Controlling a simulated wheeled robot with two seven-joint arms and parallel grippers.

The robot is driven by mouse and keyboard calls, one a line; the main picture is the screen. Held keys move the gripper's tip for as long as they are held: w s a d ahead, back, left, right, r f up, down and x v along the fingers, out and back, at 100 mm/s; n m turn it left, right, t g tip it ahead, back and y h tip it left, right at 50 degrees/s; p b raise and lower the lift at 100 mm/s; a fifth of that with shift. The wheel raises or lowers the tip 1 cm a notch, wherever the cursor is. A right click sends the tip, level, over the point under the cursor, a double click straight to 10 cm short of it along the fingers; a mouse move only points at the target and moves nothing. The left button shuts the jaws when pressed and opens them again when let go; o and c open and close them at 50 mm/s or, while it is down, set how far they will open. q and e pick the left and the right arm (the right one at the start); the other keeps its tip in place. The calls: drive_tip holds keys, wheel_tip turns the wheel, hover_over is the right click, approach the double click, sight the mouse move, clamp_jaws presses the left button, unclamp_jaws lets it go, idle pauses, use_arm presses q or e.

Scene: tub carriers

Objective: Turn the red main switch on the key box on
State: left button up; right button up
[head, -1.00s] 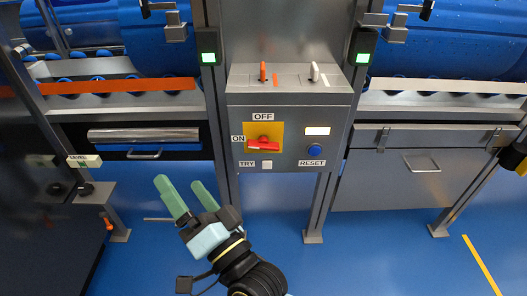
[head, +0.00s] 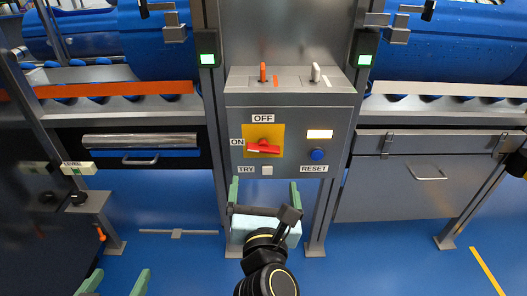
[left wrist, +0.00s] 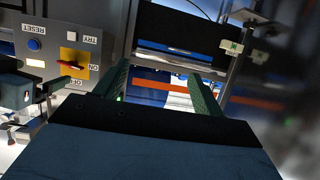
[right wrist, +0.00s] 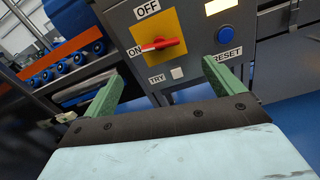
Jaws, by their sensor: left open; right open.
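The grey key box (head: 289,108) stands upright in the middle of the head view. Its red main switch (head: 263,148) sits on a yellow plate (head: 278,131); the handle lies about level, with one end toward the ON label (head: 237,142). The switch also shows in the right wrist view (right wrist: 160,45) and, upside down, in the left wrist view (left wrist: 71,67). My right gripper (head: 264,188) is open and empty just below the box front, fingers pointing toward it. My left gripper (head: 112,282) is open and empty, low at the left; only its fingertips show in the head view.
A blue RESET button (head: 317,155) and a white TRY button (head: 267,170) are beside and below the switch. An orange key (head: 262,72) and a white key (head: 315,73) stand on top of the box. Posts with green lamps (head: 208,59) flank it. Blue floor is open in front.

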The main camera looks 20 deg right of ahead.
drive_tip(key=b, duration=0.1)
approach(263, 152)
drive_tip(key=x, duration=0.4)
drive_tip(key=b+x, duration=0.1)
drive_tip(key=x, duration=0.4)
drive_tip(key=shift+w+d, duration=0.1)
drive_tip(key=shift+w, duration=0.15)
use_arm(q)
wheel_tip(263, 152, up, 11)
drive_tip(key=d+t+h, duration=0.2)
drive_tip(key=t, duration=0.5)
drive_tip(key=shift+w+d+h+b, duration=0.15)
drive_tip(key=shift+w+h+b, duration=0.15)
drive_tip(key=shift+h+b, duration=0.1)
use_arm(e)
drive_tip(key=shift+w+d, duration=0.2)
drive_tip(key=shift+w, duration=0.3)
use_arm(q)
drive_tip(key=shift+f, duration=0.1)
use_arm(e)
drive_tip(key=c, duration=1)
